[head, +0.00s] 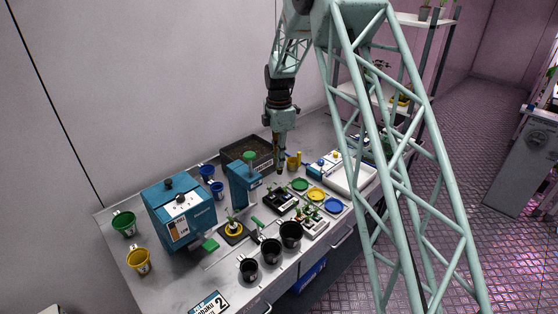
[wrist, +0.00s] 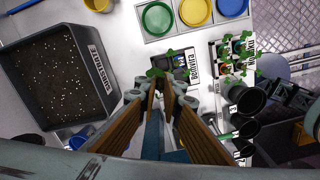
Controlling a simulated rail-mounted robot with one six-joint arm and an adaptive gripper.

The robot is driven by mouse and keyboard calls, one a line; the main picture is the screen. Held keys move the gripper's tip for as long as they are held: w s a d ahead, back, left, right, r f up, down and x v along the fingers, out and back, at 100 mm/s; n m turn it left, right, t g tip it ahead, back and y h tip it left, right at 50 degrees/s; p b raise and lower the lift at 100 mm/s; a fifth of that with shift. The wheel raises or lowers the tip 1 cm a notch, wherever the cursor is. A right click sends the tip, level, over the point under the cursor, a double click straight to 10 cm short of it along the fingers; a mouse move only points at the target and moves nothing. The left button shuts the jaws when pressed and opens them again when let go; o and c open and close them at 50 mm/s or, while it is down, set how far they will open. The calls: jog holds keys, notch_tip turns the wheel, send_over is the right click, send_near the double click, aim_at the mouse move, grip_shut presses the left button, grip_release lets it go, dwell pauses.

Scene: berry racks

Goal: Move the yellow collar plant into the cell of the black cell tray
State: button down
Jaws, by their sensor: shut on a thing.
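My gripper (wrist: 160,88) points down over the bench with its brown fingers closed. Green leaves (wrist: 154,73) of a small plant show at the fingertips; its collar is hidden from me. In the head view my gripper (head: 280,169) hangs behind the black cell tray (head: 268,200). In the wrist view the tray (wrist: 174,57) lies just beyond the fingertips, partly covered by leaves. I cannot tell how high the held plant is above it. Another plant stands in a yellow ring (head: 233,229) on a dark pad at the bench front.
A soil bin (wrist: 42,85) stands to the left in the wrist view. Green, yellow and blue dishes (wrist: 158,18) lie beyond the tray. A white plant rack (head: 316,228) and black pots (head: 290,236) stand near it. A blue device (head: 242,186) stands left of my gripper.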

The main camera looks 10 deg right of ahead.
jog(key=shift+f, duration=0.15)
jog(key=shift+f+b, duration=2.6)
jog(key=shift+f, duration=3.3)
jog(key=shift+f, duration=0.15)
jog(key=c, duration=2.7)
grip_release()
jog(key=shift+r+p, duration=1.7)
jog(key=shift+r, duration=2.85)
